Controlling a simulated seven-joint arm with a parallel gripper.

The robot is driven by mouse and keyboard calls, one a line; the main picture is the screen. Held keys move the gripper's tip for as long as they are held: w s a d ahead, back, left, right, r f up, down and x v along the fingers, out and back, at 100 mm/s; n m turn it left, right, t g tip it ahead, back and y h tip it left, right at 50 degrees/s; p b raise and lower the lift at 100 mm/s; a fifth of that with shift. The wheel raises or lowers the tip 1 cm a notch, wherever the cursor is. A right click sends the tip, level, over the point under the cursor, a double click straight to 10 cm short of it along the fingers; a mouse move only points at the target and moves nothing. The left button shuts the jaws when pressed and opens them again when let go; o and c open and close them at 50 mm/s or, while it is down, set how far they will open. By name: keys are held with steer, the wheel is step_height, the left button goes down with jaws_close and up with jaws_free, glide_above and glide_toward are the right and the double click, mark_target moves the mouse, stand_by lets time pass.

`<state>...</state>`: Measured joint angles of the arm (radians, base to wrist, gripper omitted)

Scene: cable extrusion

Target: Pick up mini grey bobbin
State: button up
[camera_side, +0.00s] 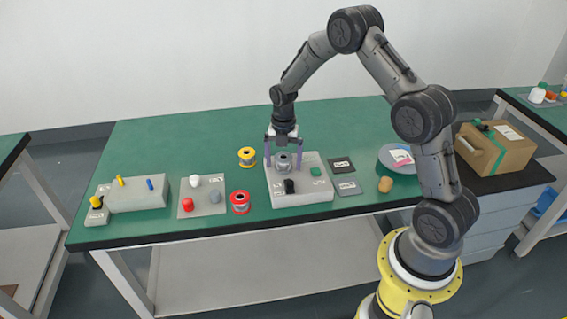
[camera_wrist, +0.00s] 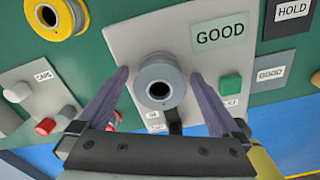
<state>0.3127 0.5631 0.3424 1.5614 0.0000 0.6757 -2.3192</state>
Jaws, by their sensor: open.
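The mini grey bobbin (camera_wrist: 159,82) is a small grey spool with a dark centre hole. It stands upright on a light grey panel (camera_wrist: 133,37), and in the side view the bobbin (camera_side: 283,162) sits near the back of that panel. My gripper (camera_wrist: 164,92) is open, with one purple-grey finger on each side of the bobbin. In the side view my gripper (camera_side: 283,164) points down over the panel, its fingers beside the bobbin. I cannot tell whether the fingers touch it.
The panel also bears a green block (camera_side: 316,171) and a black part (camera_side: 290,186). A yellow bobbin (camera_side: 247,157) and a red bobbin (camera_side: 240,202) stand to the left. A grey plate (camera_side: 203,205) holds coloured caps. Dark and grey label cards (camera_side: 342,165) lie to the right.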

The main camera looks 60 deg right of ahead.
jaws_close()
stand_by(0.5)
steer(key=shift+r, duration=0.15)
